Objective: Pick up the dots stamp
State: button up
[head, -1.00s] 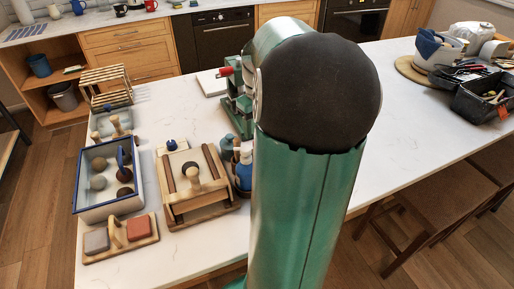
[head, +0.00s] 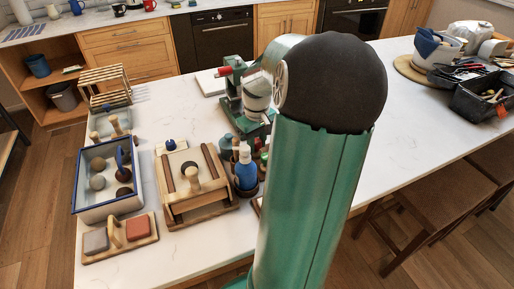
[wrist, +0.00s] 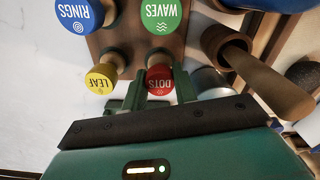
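The dots stamp (wrist: 160,79) has a round red top with the word DOTS, seen in the wrist view. My gripper (wrist: 156,84) is open, with one green finger on each side of the red top. I cannot tell whether the fingers touch it. The yellow leaf stamp (wrist: 102,77) is just left of it. The green waves stamp (wrist: 161,22) and the blue rings stamp (wrist: 79,15) stand beyond, on a brown wooden holder (wrist: 120,45). In the head view my arm hides the gripper and most of the stamps.
A wooden tool handle (wrist: 265,82) rises from a dark round cup close to the right of the gripper. In the head view, a blue bottle (head: 245,170), a wooden slab press (head: 197,195) and a blue-rimmed tray (head: 80,180) stand on the left of the white table. Its middle right is clear.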

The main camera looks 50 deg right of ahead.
jog(key=shift+c, duration=1.3)
jog(key=shift+r, duration=0.15)
